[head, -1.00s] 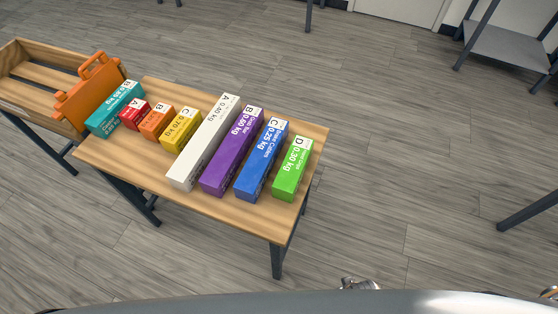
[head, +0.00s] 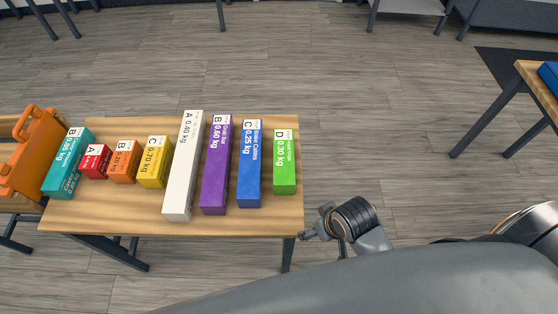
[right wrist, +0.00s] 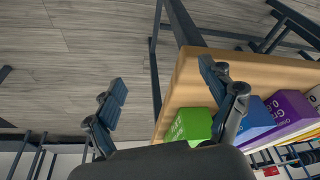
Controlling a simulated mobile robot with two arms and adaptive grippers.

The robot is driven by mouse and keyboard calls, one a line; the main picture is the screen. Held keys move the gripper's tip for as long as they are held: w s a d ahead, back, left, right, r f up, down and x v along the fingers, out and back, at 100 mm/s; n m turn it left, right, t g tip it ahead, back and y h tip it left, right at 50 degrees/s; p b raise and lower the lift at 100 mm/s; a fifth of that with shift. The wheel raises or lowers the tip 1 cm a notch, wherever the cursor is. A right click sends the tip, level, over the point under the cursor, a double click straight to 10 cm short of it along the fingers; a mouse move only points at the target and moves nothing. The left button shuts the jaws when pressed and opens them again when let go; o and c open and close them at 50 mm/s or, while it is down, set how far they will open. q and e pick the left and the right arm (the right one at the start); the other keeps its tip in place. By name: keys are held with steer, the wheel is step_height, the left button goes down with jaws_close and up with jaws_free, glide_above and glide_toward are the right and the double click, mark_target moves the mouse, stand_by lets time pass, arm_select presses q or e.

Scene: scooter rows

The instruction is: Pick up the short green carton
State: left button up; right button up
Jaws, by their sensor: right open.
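The short green carton (head: 285,168), marked D 0.30 kg, lies at the right end of a row of cartons on the wooden table (head: 260,222). In the right wrist view the green carton (right wrist: 191,125) is at the table edge, partly hidden by a finger. My right gripper (head: 315,222) is just off the table's near right corner, apart from the carton. In the right wrist view my right gripper (right wrist: 163,95) is open with nothing between its fingers. My left gripper is not in view.
A blue carton (head: 249,165) lies left of the green one with a narrow gap. Purple (head: 215,167), white (head: 183,170) and several smaller cartons continue the row leftward. An orange carrier (head: 30,155) stands at far left. Floor right of the table is clear; another table (head: 538,82) is at far right.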

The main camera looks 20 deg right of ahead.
steer(key=shift+y, duration=0.8)
steer(key=w+a+r, duration=0.2)
steer(key=w+a, duration=0.1)
steer(key=w+a+r, duration=0.1)
steer(key=w, duration=0.1)
steer(key=shift+w+a, duration=0.15)
steer(key=shift+a, duration=0.15)
steer(key=w+a+r+g, duration=0.1)
steer(key=w+a+r, duration=0.3)
steer(key=r, duration=0.1)
step_height(320, 180, up, 4)
steer(key=f+m+g+h, duration=0.1)
steer(key=m+g, duration=0.1)
glide_above(284, 155)
steer(key=s+a, duration=0.3)
steer(key=a, duration=0.1)
steer(key=shift+s+d+r, duration=0.15)
steer(key=shift+d+r, duration=0.1)
steer(key=w+d+r+m+h, duration=0.1)
steer(key=w+d+r+m, duration=0.2)
steer(key=w+d+r, duration=0.1)
step_height(284, 155, down, 8)
steer(key=shift+f, duration=0.1)
steer(key=shift+s+a+f, duration=0.15)
steer(key=shift+f, duration=1.15)
steer(key=shift+s+a+f, duration=0.1)
steer(key=shift+s+f, duration=0.05)
steer(key=shift+f, duration=1.15)
steer(key=shift+r, duration=0.1)
steer(key=c, duration=1.5)
